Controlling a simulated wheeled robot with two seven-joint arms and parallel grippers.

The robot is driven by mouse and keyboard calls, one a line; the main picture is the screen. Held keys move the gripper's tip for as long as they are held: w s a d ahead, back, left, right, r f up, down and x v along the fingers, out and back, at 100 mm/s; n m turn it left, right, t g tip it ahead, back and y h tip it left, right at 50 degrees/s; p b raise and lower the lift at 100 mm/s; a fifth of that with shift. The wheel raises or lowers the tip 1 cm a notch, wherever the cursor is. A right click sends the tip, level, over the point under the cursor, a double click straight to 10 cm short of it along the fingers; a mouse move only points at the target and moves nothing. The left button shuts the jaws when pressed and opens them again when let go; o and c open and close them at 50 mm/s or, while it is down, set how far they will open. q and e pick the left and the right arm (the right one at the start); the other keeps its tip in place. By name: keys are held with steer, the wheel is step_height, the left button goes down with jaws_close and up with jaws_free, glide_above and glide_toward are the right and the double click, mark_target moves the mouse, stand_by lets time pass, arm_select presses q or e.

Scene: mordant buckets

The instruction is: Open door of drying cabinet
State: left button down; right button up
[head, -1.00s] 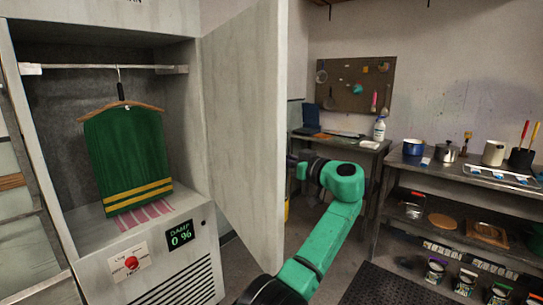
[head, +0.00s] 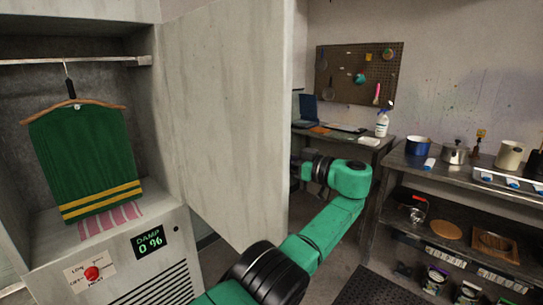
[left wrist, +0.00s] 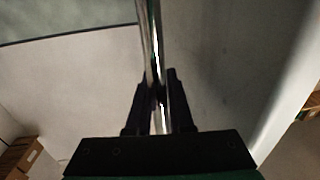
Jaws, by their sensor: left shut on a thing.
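The drying cabinet (head: 165,235) stands at the left in the head view, with its tall grey door (head: 220,110) swung open toward me. A green cloth with yellow stripes (head: 85,155) hangs inside on a wooden hanger. My left arm reaches around the door's free edge, and the door hides the gripper in the head view. In the left wrist view my left gripper (left wrist: 158,95) is shut on a shiny metal bar handle (left wrist: 152,40) beside the pale door face. My right gripper is not in view.
A desk (head: 345,137) with a laptop and white spray bottle (head: 382,124) stands behind my arm. A shelf bench (head: 440,172) with pots runs along the right, several small cans below. A dark floor mat (head: 385,288) lies at the front. A pegboard (head: 358,70) hangs behind.

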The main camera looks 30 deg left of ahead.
arm_select(q)
steer(key=shift+s+a, duration=0.1)
steer(key=c, duration=1.1)
jaws_free()
steer(key=shift+a+f, duration=0.1)
steer(key=shift+a, duration=0.05)
